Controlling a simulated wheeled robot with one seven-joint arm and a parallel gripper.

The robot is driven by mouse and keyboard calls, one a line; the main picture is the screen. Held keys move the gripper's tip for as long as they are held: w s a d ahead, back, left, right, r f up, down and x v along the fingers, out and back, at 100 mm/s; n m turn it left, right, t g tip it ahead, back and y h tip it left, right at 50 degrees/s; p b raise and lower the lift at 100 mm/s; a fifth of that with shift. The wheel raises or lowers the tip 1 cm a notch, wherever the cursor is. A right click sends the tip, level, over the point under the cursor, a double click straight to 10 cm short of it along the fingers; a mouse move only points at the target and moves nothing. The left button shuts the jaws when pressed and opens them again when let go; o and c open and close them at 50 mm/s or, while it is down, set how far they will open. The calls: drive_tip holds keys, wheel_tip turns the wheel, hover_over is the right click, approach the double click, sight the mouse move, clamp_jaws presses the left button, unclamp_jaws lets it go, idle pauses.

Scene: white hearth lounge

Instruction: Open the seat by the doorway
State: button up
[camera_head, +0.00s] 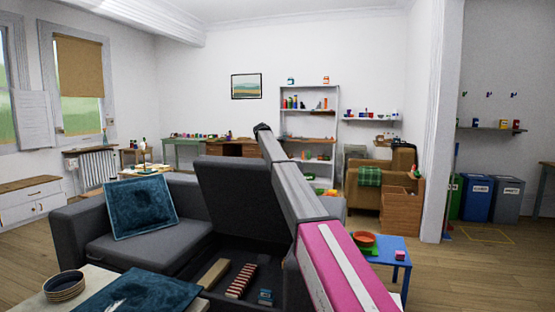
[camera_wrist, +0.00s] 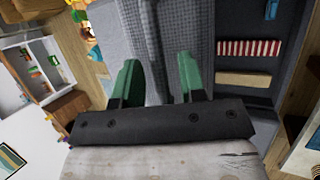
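The dark grey sofa (camera_head: 150,247) has its right-hand seat (camera_head: 238,192) raised and tilted up like a lid. Under it an open storage bay (camera_head: 223,283) shows a red-and-white striped item (camera_head: 241,281), a tan block (camera_head: 214,273) and a small blue item (camera_head: 265,297). My arm reaches past the raised seat, with its dark end at the seat's top. In the wrist view, my gripper (camera_wrist: 158,82) has its green fingers spread apart. Grey fabric (camera_wrist: 148,40) lies between and beyond them; I cannot tell whether they touch it. The bay's striped item (camera_wrist: 249,48) shows at right.
A teal cushion (camera_head: 140,206) rests on the sofa's left seat. A low table with stacked bowls (camera_head: 64,286) and another teal cushion (camera_head: 130,292) is in front. A blue side table (camera_head: 385,253) stands right of my arm. Wooden floor is clear at right.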

drive_tip(key=v, duration=0.9)
drive_tip(key=shift+r, duration=0.35)
drive_tip(key=shift+a, duration=0.15)
